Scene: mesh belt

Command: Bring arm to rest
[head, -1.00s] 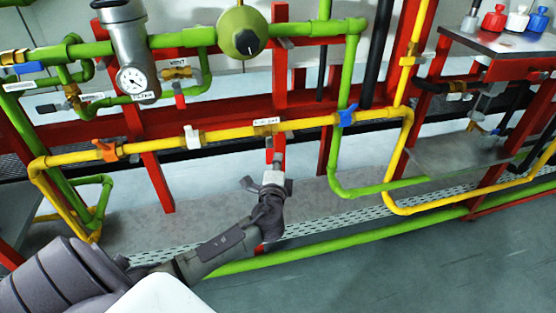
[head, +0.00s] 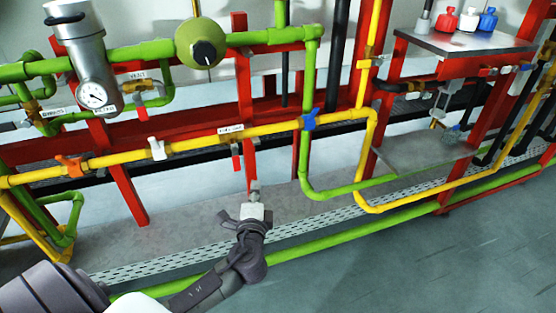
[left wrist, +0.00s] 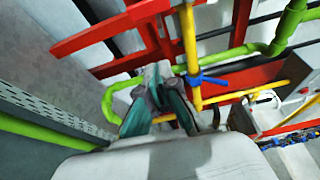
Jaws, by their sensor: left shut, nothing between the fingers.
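My left gripper (head: 252,208) is low in the middle of the head view, in front of the pipe rack. My left arm reaches in from the lower left. My right gripper is not in view.
The red frame (head: 244,90) carries green pipes (head: 258,37), a gauge (head: 93,95) and a blue valve handle (head: 309,121). A metal table (head: 440,40) with red, white and blue bottles stands at the right. The grey floor (head: 450,260) at lower right is clear.

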